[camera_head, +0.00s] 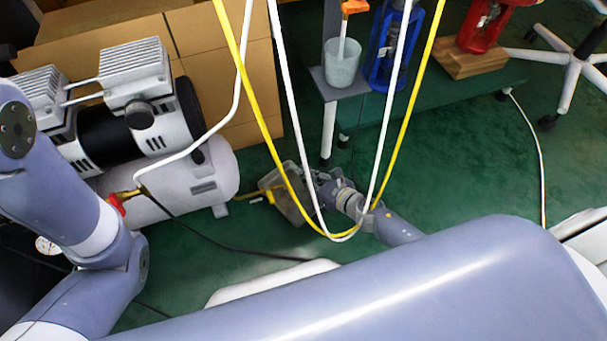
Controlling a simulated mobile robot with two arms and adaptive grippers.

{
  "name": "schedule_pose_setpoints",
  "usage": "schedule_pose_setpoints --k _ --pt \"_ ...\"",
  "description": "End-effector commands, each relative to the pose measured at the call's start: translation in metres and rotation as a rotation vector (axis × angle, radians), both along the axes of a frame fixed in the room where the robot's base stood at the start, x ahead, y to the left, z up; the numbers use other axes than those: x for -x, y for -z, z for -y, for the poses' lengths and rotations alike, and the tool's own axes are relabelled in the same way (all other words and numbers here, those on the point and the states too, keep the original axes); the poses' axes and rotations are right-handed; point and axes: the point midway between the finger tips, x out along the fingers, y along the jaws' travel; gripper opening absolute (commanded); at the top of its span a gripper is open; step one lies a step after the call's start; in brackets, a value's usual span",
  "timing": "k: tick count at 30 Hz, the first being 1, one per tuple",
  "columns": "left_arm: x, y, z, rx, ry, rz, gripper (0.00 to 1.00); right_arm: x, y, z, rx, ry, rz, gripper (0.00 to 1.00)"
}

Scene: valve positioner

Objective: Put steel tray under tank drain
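The tank (197,182) is the white cylinder under the compressor at the left. A small yellow part (254,197), perhaps its drain, shows low by the tank's right end. The steel tray (287,199) is a small grey tray just right of the yellow part, tilted and close to the floor. It is to the right of the tank, not beneath it. My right gripper (310,188) is at the tray's right side and appears shut on its edge; its fingertips are partly hidden. My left arm comes in at the left, but its gripper is out of view.
Yellow and white hoses (262,112) hang in front of the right arm. Cardboard boxes (215,55) stand behind the compressor (125,95). Green floor (460,175) is clear at the right.

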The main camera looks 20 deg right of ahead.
Motion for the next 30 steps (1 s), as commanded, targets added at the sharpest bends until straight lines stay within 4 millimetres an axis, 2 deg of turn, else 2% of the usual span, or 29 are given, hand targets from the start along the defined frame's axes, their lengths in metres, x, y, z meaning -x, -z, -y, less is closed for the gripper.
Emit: schedule_pose_setpoints --k 2,5,19,22,23,30 --pt "0.0 0.002 0.0 0.0 0.0 0.0 0.4 -0.014 -0.001 -0.006 -0.001 0.0 0.004 0.0" --pt "0.0 0.014 0.0 -0.001 0.0 0.001 0.4 -0.012 0.012 -0.006 -0.002 0.001 0.0 0.0" --pt "-0.001 0.019 0.0 0.0 0.0 -0.003 0.4 -0.012 0.016 -0.006 -0.003 0.001 0.001 0.0" --pt "-0.001 0.017 0.0 0.0 0.0 -0.003 0.4 -0.011 0.015 -0.005 -0.001 0.0 0.0 0.22" --pt "-0.001 0.017 0.0 0.0 0.0 -0.003 0.4 -0.011 0.015 -0.005 -0.001 0.0 0.0 0.25" --pt "-0.001 0.017 0.0 0.0 0.0 -0.004 0.4 -0.011 0.015 -0.005 -0.001 0.0 0.0 0.25"
